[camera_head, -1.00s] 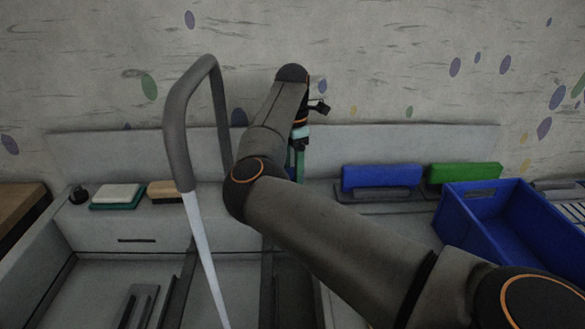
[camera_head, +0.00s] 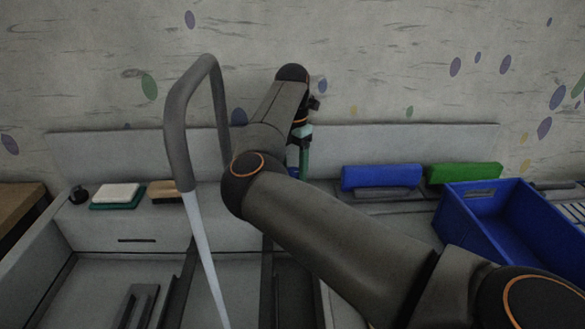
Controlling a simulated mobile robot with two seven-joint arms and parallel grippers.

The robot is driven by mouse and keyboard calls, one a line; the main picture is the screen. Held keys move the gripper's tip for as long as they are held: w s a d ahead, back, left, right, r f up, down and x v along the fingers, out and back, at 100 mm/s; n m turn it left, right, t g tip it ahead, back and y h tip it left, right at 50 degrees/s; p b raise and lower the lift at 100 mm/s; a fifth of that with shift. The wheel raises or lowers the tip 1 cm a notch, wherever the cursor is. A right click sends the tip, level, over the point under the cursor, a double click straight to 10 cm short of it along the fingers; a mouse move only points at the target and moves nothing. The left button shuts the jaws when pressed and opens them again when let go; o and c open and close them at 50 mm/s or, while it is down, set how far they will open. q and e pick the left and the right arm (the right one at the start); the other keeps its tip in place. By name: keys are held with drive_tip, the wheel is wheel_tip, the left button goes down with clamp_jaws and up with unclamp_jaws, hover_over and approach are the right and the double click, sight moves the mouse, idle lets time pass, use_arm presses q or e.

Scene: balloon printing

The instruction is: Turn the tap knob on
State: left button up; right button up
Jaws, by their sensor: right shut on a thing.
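The grey tap (camera_head: 177,130) arches up at left of centre, and a pale stream of water (camera_head: 205,262) runs from its spout into the sink. My right arm reaches in from the lower right to behind the tap's base. My right gripper (camera_head: 300,168), with greenish fingers, points down there and is shut on the tap knob, which is mostly hidden by my arm and the fingers. My left gripper is not in view.
A white-and-green sponge (camera_head: 116,194) and a brush (camera_head: 165,190) lie on the ledge at left. Blue (camera_head: 381,177) and green (camera_head: 464,173) blocks stand at the back right, near a blue crate (camera_head: 467,225). The wall is close behind.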

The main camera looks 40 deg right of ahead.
drive_tip(key=o, duration=1.4)
drive_tip(key=shift+c, duration=0.2)
wheel_tip(320, 180, up, 13)
drive_tip(key=shift+f+p, duration=0.2)
drive_tip(key=shift+p, duration=0.2)
